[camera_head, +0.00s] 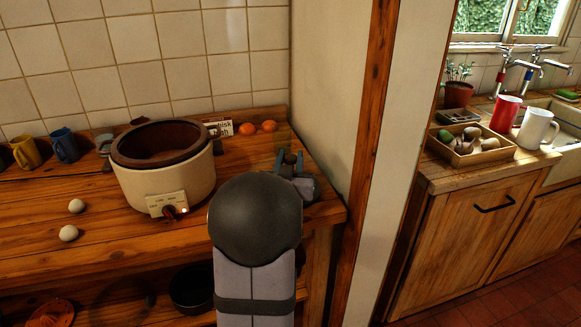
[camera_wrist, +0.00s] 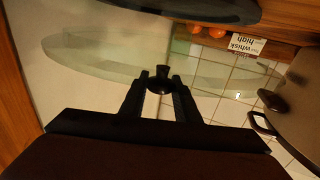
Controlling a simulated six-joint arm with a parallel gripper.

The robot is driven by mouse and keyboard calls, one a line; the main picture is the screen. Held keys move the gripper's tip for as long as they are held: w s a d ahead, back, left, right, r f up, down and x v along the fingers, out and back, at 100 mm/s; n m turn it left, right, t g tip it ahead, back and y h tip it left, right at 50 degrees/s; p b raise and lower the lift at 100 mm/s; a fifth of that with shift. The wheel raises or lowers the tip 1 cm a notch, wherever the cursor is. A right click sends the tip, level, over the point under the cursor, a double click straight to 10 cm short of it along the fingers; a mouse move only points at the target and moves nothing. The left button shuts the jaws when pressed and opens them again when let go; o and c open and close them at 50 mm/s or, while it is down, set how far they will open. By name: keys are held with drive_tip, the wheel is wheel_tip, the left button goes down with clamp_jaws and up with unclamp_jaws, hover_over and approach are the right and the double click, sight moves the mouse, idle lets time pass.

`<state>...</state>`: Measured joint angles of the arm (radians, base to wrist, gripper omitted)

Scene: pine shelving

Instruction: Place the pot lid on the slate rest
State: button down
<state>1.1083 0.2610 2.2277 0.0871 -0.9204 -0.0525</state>
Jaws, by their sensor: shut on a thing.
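The pot lid (camera_wrist: 95,62) is clear glass with a dark knob. In the wrist view the fingers of my gripper (camera_wrist: 160,88) are shut on its knob, and the glass spreads beyond them. In the head view my gripper (camera_head: 290,160) is over the right end of the wooden counter, and the glass is hard to make out. A dark round slab, which looks like the slate rest (camera_wrist: 205,8), shows at the top edge of the wrist view, partly out of frame. In the head view I cannot make it out; my arm covers that part of the counter.
A cream cooker pot (camera_head: 160,185) stands uncovered left of my gripper. Two eggs (camera_head: 76,206) lie on the counter left of it. Mugs (camera_head: 64,146), a card (camera_head: 219,129) and two oranges (camera_head: 247,129) stand along the back. A wall and post (camera_head: 365,130) close off the right.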

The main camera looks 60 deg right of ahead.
drive_tip(key=shift+f, duration=1.15)
drive_tip(key=shift+f, duration=0.2)
drive_tip(key=c, duration=1.3)
unclamp_jaws()
drive_tip(key=shift+c, duration=0.2)
drive_tip(key=shift+a+r, duration=0.1)
drive_tip(key=b+v, duration=0.3)
drive_tip(key=v, duration=0.5)
drive_tip(key=shift+s+a, duration=0.1)
drive_tip(key=shift+a, duration=0.1)
drive_tip(key=shift+s+a+f+b, duration=0.15)
drive_tip(key=shift+a+f+b, duration=0.15)
drive_tip(key=shift+b, duration=0.15)
drive_tip(key=b, duration=0.1)
drive_tip(key=a+b, duration=0.1)
drive_tip(key=b, duration=0.1)
drive_tip(key=shift+s+r, duration=0.1)
drive_tip(key=shift+s, duration=0.1)
drive_tip(key=shift+b+v, duration=0.75)
drive_tip(key=shift+b, duration=0.75)
